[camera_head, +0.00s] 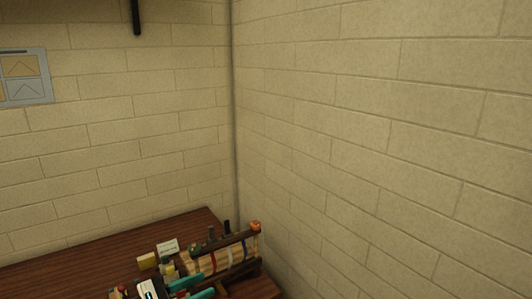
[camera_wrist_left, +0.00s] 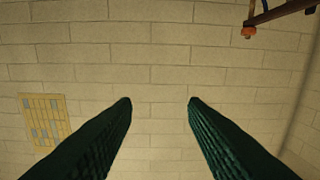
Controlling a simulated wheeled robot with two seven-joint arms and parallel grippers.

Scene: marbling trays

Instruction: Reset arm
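My left gripper (camera_head: 207,286) shows at the bottom of the head view, with a pale body and two teal fingers pointing right. In the left wrist view its two dark green fingers (camera_wrist_left: 160,103) stand wide apart with nothing between them. Only wall shows behind the gap. My right gripper is in neither view.
A dark wooden table (camera_head: 95,257) stands in the corner. A bundle of pale sticks (camera_head: 208,262) with coloured bands and an orange-tipped rod (camera_head: 256,226) lies close by my left gripper. A yellow block (camera_head: 147,261) and small card (camera_head: 167,247) are behind. Block walls (camera_head: 390,140) close the right.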

